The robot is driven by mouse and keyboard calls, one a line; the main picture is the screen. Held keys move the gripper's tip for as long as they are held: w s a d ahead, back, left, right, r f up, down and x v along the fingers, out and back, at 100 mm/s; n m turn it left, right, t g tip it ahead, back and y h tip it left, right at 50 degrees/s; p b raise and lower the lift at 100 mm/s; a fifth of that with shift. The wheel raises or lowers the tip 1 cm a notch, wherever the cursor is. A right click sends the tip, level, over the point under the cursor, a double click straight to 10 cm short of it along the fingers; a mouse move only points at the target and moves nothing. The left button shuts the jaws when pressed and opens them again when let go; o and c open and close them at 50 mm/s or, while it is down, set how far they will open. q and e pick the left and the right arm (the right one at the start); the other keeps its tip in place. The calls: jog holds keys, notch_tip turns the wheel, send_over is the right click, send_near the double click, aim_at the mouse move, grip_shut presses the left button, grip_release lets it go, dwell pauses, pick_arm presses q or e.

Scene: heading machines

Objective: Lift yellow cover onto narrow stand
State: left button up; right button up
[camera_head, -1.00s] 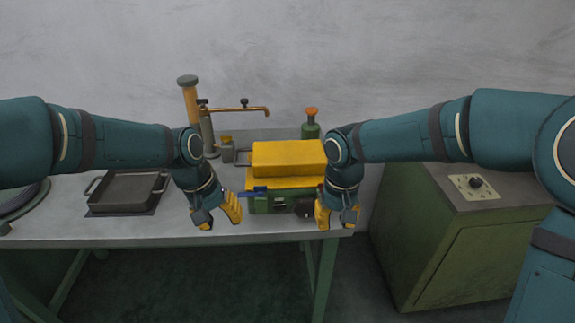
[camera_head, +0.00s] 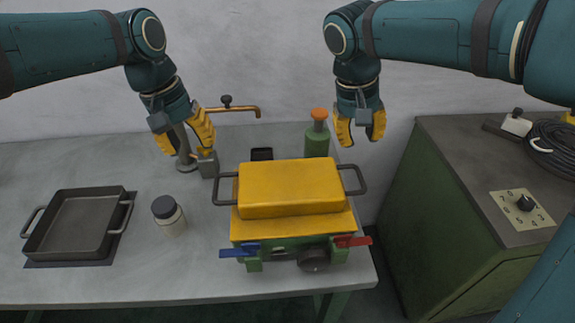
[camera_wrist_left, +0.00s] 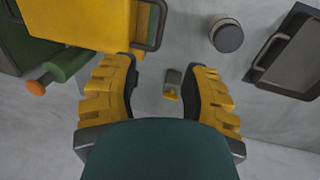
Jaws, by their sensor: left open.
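The yellow cover (camera_head: 290,188) sits level on the green machine (camera_head: 290,250), with a dark bar handle at its left (camera_head: 222,190) and right (camera_head: 353,180). My left gripper (camera_head: 184,142) is open and empty, raised up and left of the cover. In the left wrist view its fingers (camera_wrist_left: 163,72) are spread, with the cover (camera_wrist_left: 90,22) partly in view at top left. My right gripper (camera_head: 360,136) is open and empty, behind and right of the cover, above the right handle. I cannot identify a narrow stand.
A green bottle with an orange cap (camera_head: 317,140) stands behind the cover. A dark-lidded jar (camera_head: 170,215) and a black pan (camera_head: 80,225) stand to the left. A small grey block (camera_head: 208,165) is under my left gripper. A green cabinet (camera_head: 450,220) stands right of the table.

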aim_at(215, 186)
pick_arm(q)
jog(key=f, duration=0.4)
jog(key=d+f, duration=0.1)
jog(key=f, duration=0.4)
jog(key=d+f, duration=0.1)
jog(key=f, duration=0.3)
jog(key=shift+d+f, duration=0.25)
pick_arm(e)
jog(key=x, duration=1.3)
jog(key=shift+d+f, duration=0.1)
jog(key=shift+f, duration=0.3)
pick_arm(q)
grip_shut()
pick_arm(e)
grip_shut()
pick_arm(q)
jog(key=shift+w, duration=0.1)
